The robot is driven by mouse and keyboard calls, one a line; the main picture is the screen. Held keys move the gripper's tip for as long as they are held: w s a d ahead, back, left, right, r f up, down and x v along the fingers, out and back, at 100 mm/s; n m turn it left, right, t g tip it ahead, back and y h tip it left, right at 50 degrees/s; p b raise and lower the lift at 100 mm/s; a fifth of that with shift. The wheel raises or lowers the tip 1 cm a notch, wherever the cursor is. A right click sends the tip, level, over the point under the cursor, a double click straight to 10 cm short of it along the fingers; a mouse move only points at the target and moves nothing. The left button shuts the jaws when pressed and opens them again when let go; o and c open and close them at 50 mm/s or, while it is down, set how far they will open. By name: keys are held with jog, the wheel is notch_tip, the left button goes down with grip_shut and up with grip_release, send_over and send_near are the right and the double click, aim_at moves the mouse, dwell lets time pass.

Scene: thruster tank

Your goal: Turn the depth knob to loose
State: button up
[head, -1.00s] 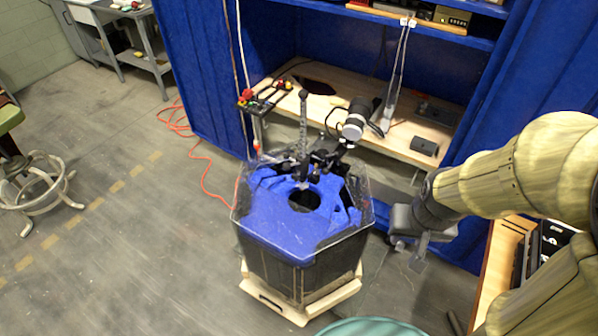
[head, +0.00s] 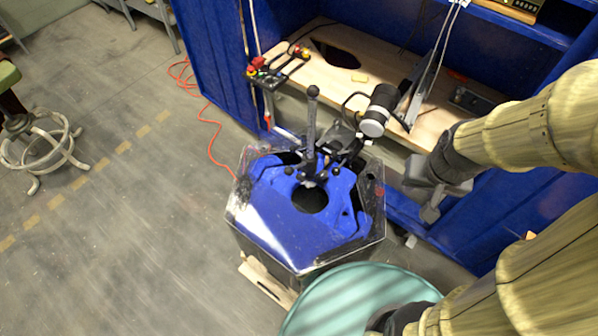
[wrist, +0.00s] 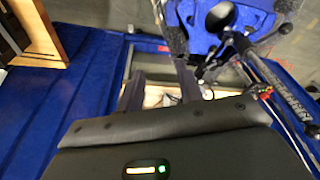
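The tank (head: 285,238) is a dark hexagonal tub with a blue top and a round central hole. A dark upright post (head: 311,130) with a round tip stands at the back of its top, with black clamps and small black knobs (head: 337,171) around its foot. I cannot tell which knob is the depth knob. The blue top (wrist: 197,42) and the post (wrist: 280,88) also show at the upper right of the wrist view. My gripper (head: 431,205) is right of the tank and apart from it. In the wrist view its fingers (wrist: 160,88) are spread with nothing held between them.
A black and silver cylinder (head: 378,110) sticks out behind the tank. A wooden bench (head: 415,120) stands inside the blue enclosure behind it. A green round top (head: 355,300) is close in front. Open floor (head: 130,230) lies to the left.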

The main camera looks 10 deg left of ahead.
jog(key=shift+w, duration=0.25)
jog(key=o, duration=0.3)
jog(key=shift+s+d, duration=0.15)
jog(key=shift+s, duration=0.05)
jog(key=w+a+f+n+g+h+b, duration=0.15)
jog(key=a+f+n+h+b, duration=0.65)
jog(key=a+f+n, duration=1.05)
jog(key=s+a+f+n+t+b, duration=0.2)
jog(key=a+f+n+t, duration=0.1)
jog(key=a+t, duration=0.2)
jog(key=s+a+f+n+t+b, duration=0.1)
jog(key=a+f+n+t+b, duration=0.1)
jog(key=a, duration=0.5)
jog(key=s+a+f+n+t+b, duration=0.2)
jog(key=a+f+n+t, duration=0.3)
jog(key=t, duration=0.3)
jog(key=shift+s+a+f, duration=0.25)
jog(key=shift+s+a, duration=0.05)
jog(key=shift+a, duration=0.1)
jog(key=shift+s+a+t+y, duration=0.1)
jog(key=shift+a+t+y, duration=0.2)
jog(key=shift+y, duration=0.2)
jog(key=shift+s, duration=0.15)
